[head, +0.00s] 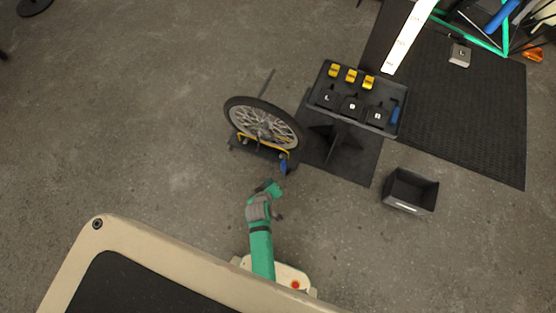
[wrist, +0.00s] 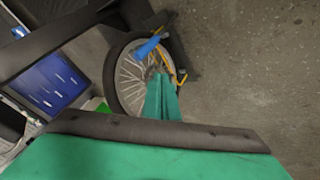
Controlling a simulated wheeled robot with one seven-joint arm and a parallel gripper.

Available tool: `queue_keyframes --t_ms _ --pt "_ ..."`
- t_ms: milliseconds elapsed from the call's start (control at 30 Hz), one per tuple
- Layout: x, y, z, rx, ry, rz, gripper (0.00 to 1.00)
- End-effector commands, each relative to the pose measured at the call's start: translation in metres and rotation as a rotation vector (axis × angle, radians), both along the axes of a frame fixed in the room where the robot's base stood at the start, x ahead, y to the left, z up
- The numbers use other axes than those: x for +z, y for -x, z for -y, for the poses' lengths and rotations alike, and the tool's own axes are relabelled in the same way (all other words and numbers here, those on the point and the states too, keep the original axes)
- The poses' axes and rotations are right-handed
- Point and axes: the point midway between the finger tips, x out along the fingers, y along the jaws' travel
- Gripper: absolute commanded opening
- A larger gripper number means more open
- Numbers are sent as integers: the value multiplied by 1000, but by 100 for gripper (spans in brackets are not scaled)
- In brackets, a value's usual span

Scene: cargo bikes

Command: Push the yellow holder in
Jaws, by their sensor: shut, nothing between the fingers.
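A yellow holder (head: 267,146), a thin bent bar, runs along the lower side of a spoked wheel (head: 264,123) on a dark stand. In the wrist view the yellow holder (wrist: 181,76) shows at the wheel's right side, partly hidden. A blue handle (head: 283,167) sits at the stand's near right end; the wrist view shows it (wrist: 147,47) over the tyre. My green gripper (head: 277,190) is shut and empty, just below the stand. In the wrist view its fingertips (wrist: 160,80) overlap the wheel; I cannot tell any contact.
A dark table (head: 322,97) right of the wheel bears a row of yellow pieces (head: 351,76), black blocks and a blue item. An open dark bin (head: 410,192) stands on the floor to the right. The floor left of the wheel is clear.

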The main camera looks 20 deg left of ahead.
Motion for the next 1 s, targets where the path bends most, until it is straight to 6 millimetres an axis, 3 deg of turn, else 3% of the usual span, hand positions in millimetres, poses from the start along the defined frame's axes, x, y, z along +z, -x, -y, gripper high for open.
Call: queue_keyframes --t_ms 367,833,1000 --pt "-25 -24 -12 27 39 -16 0" --pt "-86 -68 -20 26 38 -17 0" --pt "-86 -90 -9 24 37 -15 0"
